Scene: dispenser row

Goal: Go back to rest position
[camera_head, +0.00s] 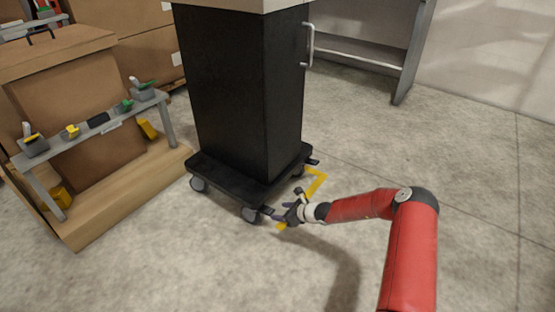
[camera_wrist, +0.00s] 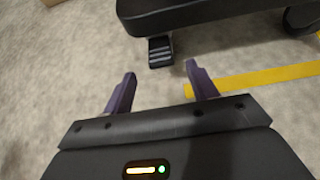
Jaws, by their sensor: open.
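My gripper (camera_wrist: 160,88) is open in the wrist view, with its two purple fingers apart and nothing between them. In the head view my gripper (camera_head: 280,214) is low, at the end of my red arm, beside the front corner of the black cart (camera_head: 245,95). The cart's base (camera_head: 250,185) stands on wheels. In the wrist view a black brake pedal (camera_wrist: 160,51) of the cart lies just beyond the fingertips, apart from them. Whether the gripper touches the cart cannot be told from the head view.
Yellow tape (camera_head: 316,184) marks the floor beside the cart. At left a wooden platform (camera_head: 140,190) holds a grey rack (camera_head: 95,132) with small tools and a cardboard box (camera_head: 75,105). A grey table (camera_head: 405,60) stands behind. The floor at right is clear.

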